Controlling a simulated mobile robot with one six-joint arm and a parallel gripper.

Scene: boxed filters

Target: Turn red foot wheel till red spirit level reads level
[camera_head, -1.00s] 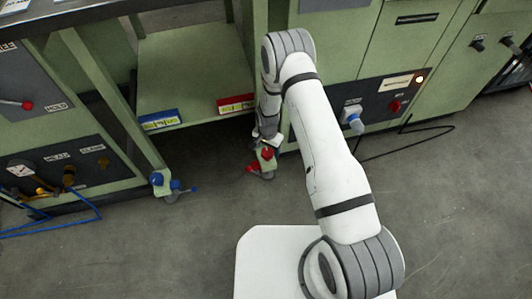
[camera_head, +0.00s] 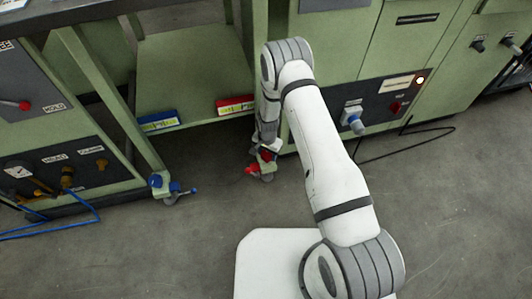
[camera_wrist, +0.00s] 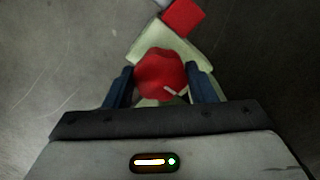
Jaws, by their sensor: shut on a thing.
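The red foot wheel (camera_wrist: 160,74) is a lobed knob with a pale mark on its lower right. My gripper (camera_wrist: 161,82) is shut on it, with a dark blue finger on each side. In the head view the wheel (camera_head: 265,156) is partly hidden by my gripper (camera_head: 267,147), low at the foot of the green bench. The red spirit level (camera_head: 236,105) lies at the right of the bench's lower shelf. Its bubble is too small to read from here.
A blue level (camera_head: 159,121) lies at the left of the green shelf (camera_head: 195,70). A blue foot wheel (camera_head: 157,180) is at the left bench leg. A control panel with a blue plug (camera_head: 354,122) stands right of my arm. The floor in front is clear.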

